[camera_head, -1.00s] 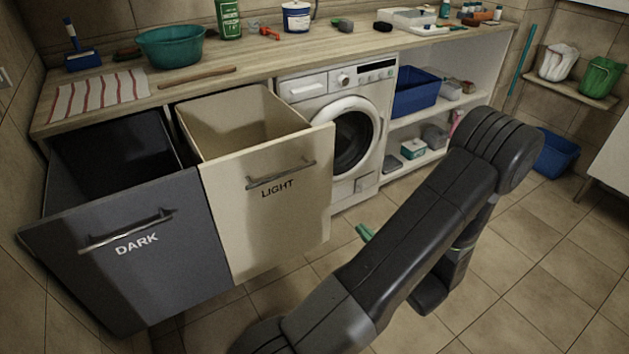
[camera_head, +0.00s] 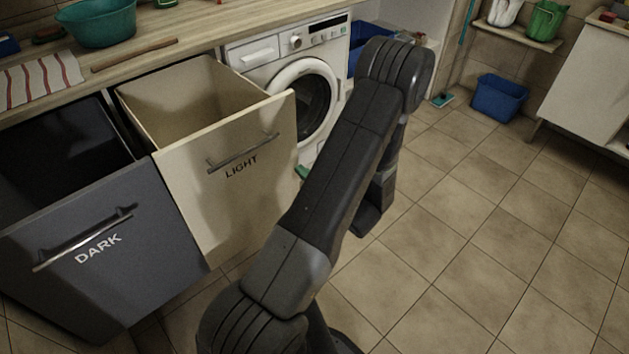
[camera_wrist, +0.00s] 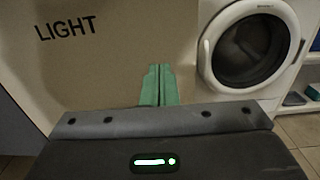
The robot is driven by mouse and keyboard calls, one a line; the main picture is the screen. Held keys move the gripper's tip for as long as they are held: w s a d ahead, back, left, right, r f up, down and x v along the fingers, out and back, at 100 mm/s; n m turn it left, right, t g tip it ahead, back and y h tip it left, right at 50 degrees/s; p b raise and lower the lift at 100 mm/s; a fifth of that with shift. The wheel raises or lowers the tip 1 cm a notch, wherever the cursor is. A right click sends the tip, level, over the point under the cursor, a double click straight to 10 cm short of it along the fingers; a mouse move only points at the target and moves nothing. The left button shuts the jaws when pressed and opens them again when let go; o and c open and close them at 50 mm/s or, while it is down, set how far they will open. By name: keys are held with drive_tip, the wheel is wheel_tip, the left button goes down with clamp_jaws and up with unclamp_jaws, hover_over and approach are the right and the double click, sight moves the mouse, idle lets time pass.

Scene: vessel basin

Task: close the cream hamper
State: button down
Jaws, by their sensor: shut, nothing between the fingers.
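The cream hamper (camera_head: 232,180), marked LIGHT with a bar handle, is pulled out of the counter, and its open top shows an empty-looking inside. Its front fills the left of the wrist view (camera_wrist: 110,75). My gripper shows green fingertips (camera_wrist: 159,84), shut together with nothing between them. They point at the right part of the hamper front; I cannot tell whether they touch it. In the head view only a bit of green finger (camera_head: 302,172) shows by the hamper's right edge, the rest hidden behind my arm.
The dark hamper (camera_head: 100,250), marked DARK, is also pulled out, left of the cream one. A white washing machine (camera_head: 285,75) stands right of it. The counter (camera_head: 140,52) holds a teal basin (camera_head: 98,22) and a striped cloth (camera_head: 40,80). Tiled floor (camera_head: 500,220) is clear on the right.

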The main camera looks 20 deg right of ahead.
sight(283, 156)
drive_tip(key=x, duration=0.6)
drive_tip(key=shift+w, duration=0.1)
